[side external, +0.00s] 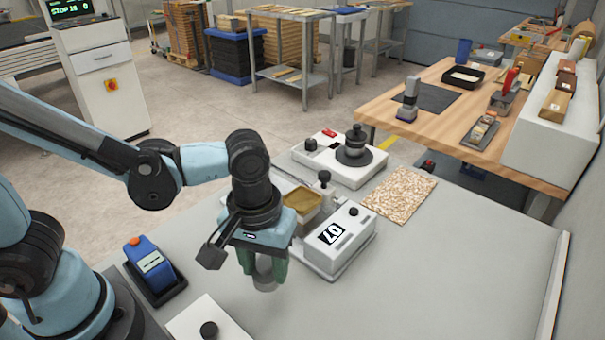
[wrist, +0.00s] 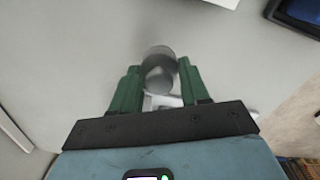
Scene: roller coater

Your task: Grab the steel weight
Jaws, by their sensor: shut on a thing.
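The steel weight (wrist: 160,62) is a grey, round, knobbed metal piece between the green fingers in the wrist view. My gripper (wrist: 158,80) is shut on it. In the side external view, my gripper (side external: 262,262) points down over the grey bench, left of the white box marked 07. The lower part of the weight (side external: 265,283) shows below the fingertips, upright or nearly so. I cannot tell for sure whether its base touches the bench. The upper part is hidden by the fingers in the side external view.
The white 07 box (side external: 347,243) and a tan-filled tub (side external: 300,197) stand close right of my gripper. A white device with a dark stacked knob (side external: 353,150) is behind. A speckled board (side external: 399,194) lies right. The right bench (side external: 470,240) is clear.

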